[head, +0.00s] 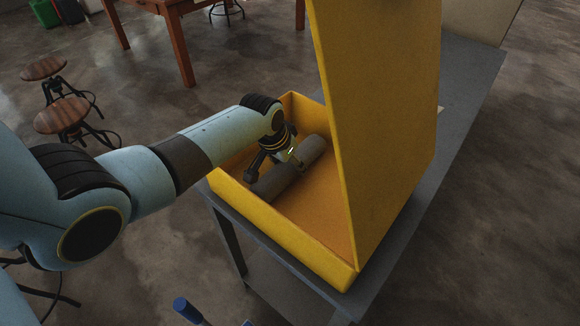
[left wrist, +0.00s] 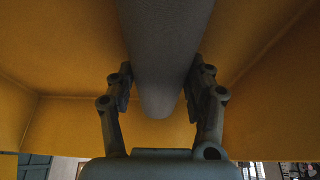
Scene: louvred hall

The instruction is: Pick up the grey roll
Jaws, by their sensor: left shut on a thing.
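The grey roll (head: 272,182) lies slanted inside the yellow box (head: 290,236), whose tall lid (head: 385,110) stands open on the right. My left gripper (head: 283,163) reaches down into the box from the left and is shut on the roll near its middle. In the left wrist view the roll (left wrist: 165,50) runs between the two fingers (left wrist: 157,90), one on each side. In the head view the gripper hides part of the roll. Whether the roll touches the box floor cannot be told. My right gripper is not in view.
The box stands on a grey table (head: 440,140) with a lower shelf. The upright lid blocks the box's right side. Two wooden stools (head: 62,115) and a wooden table (head: 170,10) stand on the floor at the back left. A blue-handled thing (head: 187,310) shows at the bottom edge.

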